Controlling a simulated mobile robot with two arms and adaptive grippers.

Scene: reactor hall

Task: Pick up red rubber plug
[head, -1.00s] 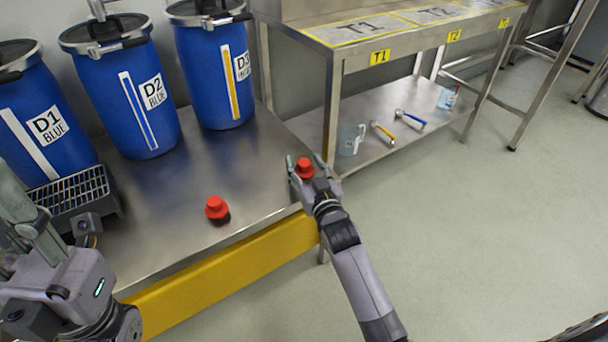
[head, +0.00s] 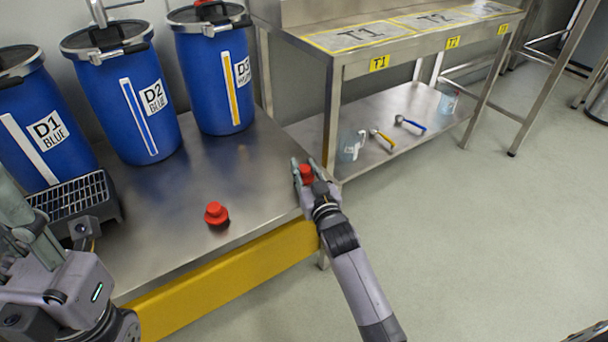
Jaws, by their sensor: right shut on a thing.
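One red rubber plug (head: 306,173) is between the fingers of my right gripper (head: 307,168), at the right end of the steel bench (head: 165,222). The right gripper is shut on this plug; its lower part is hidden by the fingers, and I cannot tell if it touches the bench. A second red plug (head: 216,213) stands on the bench top, left of the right gripper and apart from it. My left gripper (head: 28,225) is at the left edge of the view, partly cut off; its fingertips do not show clearly.
Blue drums D1 (head: 42,128), D2 (head: 130,105) and D3 (head: 212,80) stand along the back of the bench. A black drip tray with a grille (head: 72,198) is at left. A steel table (head: 400,35) with a lower shelf holding tools (head: 381,140) stands behind at right.

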